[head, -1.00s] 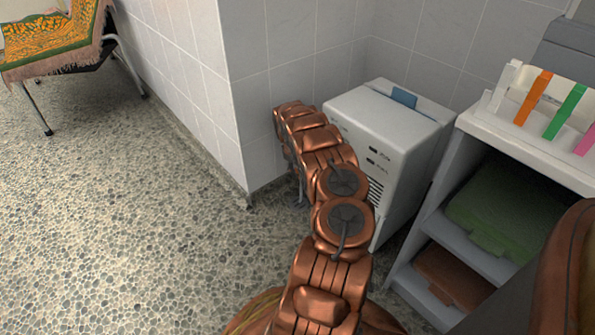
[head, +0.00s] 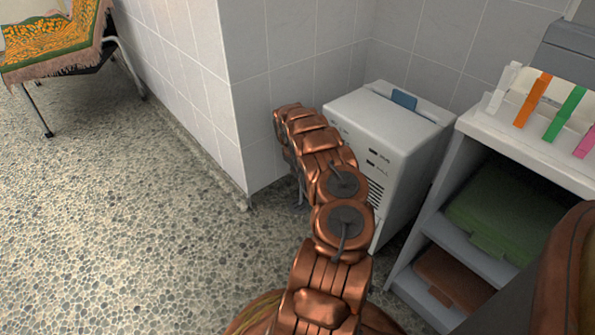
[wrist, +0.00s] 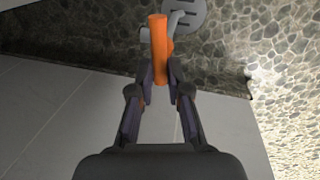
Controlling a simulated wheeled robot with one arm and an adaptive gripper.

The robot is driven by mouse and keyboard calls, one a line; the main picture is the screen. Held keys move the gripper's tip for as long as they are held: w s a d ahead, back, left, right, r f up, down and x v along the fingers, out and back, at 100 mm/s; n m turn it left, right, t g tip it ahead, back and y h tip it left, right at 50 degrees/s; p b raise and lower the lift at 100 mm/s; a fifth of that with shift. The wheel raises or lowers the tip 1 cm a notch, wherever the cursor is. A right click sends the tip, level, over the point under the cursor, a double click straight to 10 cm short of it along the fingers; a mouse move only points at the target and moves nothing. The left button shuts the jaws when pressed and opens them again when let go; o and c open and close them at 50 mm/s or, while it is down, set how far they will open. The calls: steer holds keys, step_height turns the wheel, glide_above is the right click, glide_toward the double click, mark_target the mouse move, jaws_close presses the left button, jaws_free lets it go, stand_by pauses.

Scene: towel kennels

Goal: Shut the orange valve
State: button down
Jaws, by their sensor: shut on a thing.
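The orange valve (wrist: 160,48) shows in the wrist view as an orange bar at the top centre, lying along the line of my gripper. My gripper (wrist: 160,75) is shut on it, with one finger on each side of its lower part. A pale grey pipe piece (wrist: 180,22) is beside and behind the valve's upper end. In the head view my arm hides the valve and the gripper.
A grey drain cover (wrist: 184,12) lies on the pebbled floor beyond the valve. A white appliance (head: 392,140) stands right of my arm. A shelf unit (head: 520,150) holds coloured strips and folded towels. Open floor (head: 130,220) lies to the left.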

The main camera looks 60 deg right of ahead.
steer(key=shift+w+d+r+m+p, duration=0.15)
steer(key=shift+m+p, duration=0.25)
steer(key=shift+p, duration=0.35)
steer(key=shift+m+p, duration=0.35)
steer(key=shift+m, duration=0.05)
steer(key=shift+s, duration=0.2)
steer(key=c, duration=1.1)
jaws_free()
steer(key=shift+c, duration=0.2)
step_height(320, 180, up, 11)
steer(key=a, duration=0.2)
steer(key=shift+w+a+r, duration=0.2)
steer(key=shift+w, duration=0.1)
steer(key=shift+r, duration=0.1)
